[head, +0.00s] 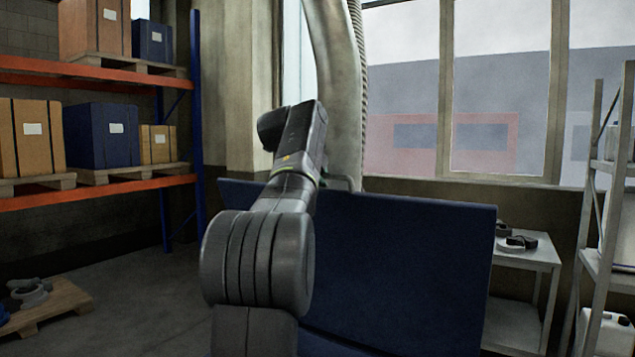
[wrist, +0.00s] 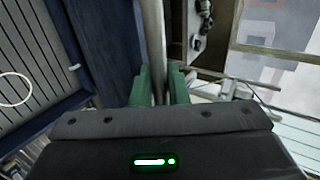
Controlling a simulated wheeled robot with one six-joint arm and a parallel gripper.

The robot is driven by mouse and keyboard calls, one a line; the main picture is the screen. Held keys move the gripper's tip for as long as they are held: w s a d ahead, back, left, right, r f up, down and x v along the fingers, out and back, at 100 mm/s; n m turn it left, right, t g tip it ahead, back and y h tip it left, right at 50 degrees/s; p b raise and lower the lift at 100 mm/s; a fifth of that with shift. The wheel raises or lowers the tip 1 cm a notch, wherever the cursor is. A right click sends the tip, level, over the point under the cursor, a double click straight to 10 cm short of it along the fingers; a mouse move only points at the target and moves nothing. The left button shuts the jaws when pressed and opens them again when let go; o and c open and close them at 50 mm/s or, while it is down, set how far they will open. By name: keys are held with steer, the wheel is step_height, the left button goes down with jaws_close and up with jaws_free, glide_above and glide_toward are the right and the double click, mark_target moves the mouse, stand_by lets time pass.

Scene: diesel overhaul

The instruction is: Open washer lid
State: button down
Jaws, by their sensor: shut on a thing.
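The washer lid (head: 410,265) is a large dark blue panel standing raised in the middle of the head view, behind my arm. Its blue side also shows in the wrist view (wrist: 105,45), left of a grey metal bar (wrist: 152,40). My gripper (wrist: 159,88) has green fingers, one on each side of this bar, and is shut on it. The bar appears to be the lid's handle. In the head view my arm hides the gripper and part of the lid.
Orange shelves with crates (head: 100,135) stand at the left, and a pallet (head: 45,305) with parts lies on the floor. A white side table (head: 525,255) with dark parts and a grey rack (head: 600,200) are at the right. A thick duct (head: 340,90) rises behind my arm.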

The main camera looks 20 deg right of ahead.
steer(key=shift+w+d, duration=0.25)
steer(key=shift+d, duration=0.05)
steer(key=c, duration=1.5)
jaws_free()
steer(key=v, duration=1.4)
steer(key=shift+w+r, duration=0.1)
steer(key=shift+r, duration=0.05)
